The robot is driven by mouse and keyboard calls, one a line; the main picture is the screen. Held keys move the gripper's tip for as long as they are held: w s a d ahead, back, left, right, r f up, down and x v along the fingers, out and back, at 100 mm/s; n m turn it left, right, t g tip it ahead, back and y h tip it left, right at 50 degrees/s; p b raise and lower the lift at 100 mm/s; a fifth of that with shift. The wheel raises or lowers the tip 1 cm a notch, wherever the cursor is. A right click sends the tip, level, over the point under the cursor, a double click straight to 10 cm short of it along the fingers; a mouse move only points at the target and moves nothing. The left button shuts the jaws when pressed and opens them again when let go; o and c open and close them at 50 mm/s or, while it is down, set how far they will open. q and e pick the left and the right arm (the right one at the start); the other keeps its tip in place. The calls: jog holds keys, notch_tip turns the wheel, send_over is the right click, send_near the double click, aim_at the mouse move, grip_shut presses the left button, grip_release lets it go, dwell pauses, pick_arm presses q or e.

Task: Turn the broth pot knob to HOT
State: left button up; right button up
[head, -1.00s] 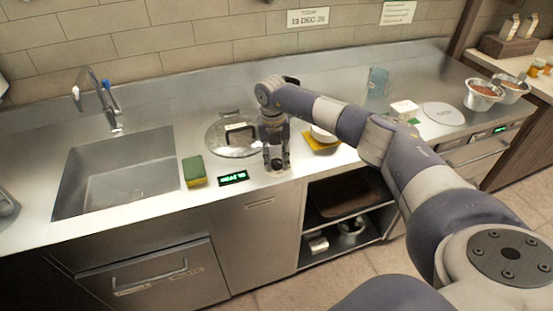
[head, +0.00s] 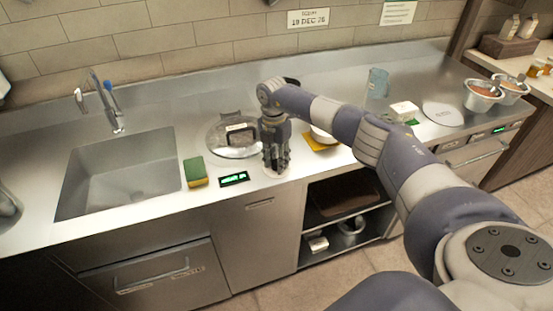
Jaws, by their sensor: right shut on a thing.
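The broth pot (head: 219,149) is set in the counter, with a round, shiny lid and a dark-framed handle on top. A small green-lit display (head: 234,179) sits in front of it; its text is too small to read. My right gripper (head: 276,168) points straight down just right of the display, near the counter's front edge. It is shut on the knob, which the fingers mostly hide, so its setting cannot be read. My left gripper is not in view.
A green and yellow sponge (head: 195,171) lies left of the display, beside the sink (head: 115,175). A yellow cloth or board (head: 319,143) with a white bowl is close to the right of my gripper. A blue jug (head: 378,83) stands further back.

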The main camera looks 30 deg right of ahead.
aim_at(274, 161)
jog(key=shift+w+r, duration=0.1)
dwell(0.4)
jog(key=o, duration=1.1)
jog(key=r, duration=1.2)
jog(key=shift+w+a, duration=0.1)
jog(key=shift+w, duration=0.15)
jog(key=shift+f, duration=0.1)
